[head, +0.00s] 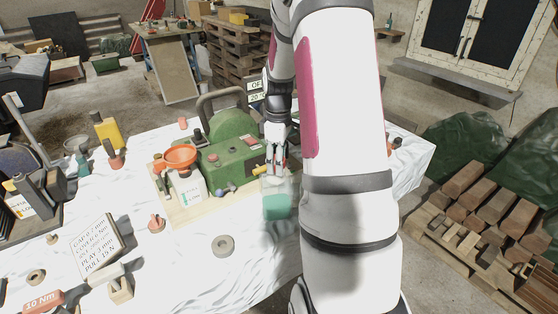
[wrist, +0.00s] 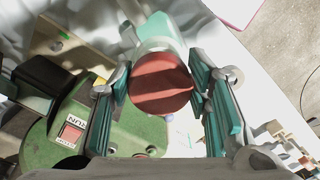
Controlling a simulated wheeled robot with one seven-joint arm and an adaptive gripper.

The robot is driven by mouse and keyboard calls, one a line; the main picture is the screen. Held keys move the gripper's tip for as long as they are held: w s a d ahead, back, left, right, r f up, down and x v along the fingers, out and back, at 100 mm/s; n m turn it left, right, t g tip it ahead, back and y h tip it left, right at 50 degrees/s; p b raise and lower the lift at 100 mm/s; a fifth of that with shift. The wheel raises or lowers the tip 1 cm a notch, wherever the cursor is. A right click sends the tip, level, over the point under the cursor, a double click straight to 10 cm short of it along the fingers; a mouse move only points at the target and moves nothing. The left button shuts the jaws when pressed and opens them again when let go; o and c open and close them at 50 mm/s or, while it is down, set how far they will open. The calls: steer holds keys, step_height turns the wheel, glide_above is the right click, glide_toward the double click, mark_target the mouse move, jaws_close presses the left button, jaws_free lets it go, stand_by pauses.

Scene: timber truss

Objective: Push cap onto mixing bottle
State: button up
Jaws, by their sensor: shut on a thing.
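The red-brown round cap (wrist: 160,84) sits between the two teal-padded fingers of my gripper (wrist: 161,88), which is shut on it. The mixing bottle (head: 277,206), clear with teal liquid low inside, stands on the white-covered table in the head view. My gripper (head: 276,160) is just above the bottle's top there, partly hidden by my arm. In the wrist view the bottle (wrist: 148,30) shows beyond the cap, which overlaps its near end. The bottle's mouth is hidden, so I cannot tell whether the cap touches it.
A green machine (head: 226,160) on a wooden board stands close left of the bottle, with an orange funnel (head: 180,157) beside it. The cloth left of the ring is mostly clear.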

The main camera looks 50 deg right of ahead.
steer(key=shift+f, duration=0.95)
steer(key=o, duration=0.9)
steer(key=shift+o, duration=0.2)
steer(key=shift+r+p, duration=1)
steer(key=shift+r, duration=2)
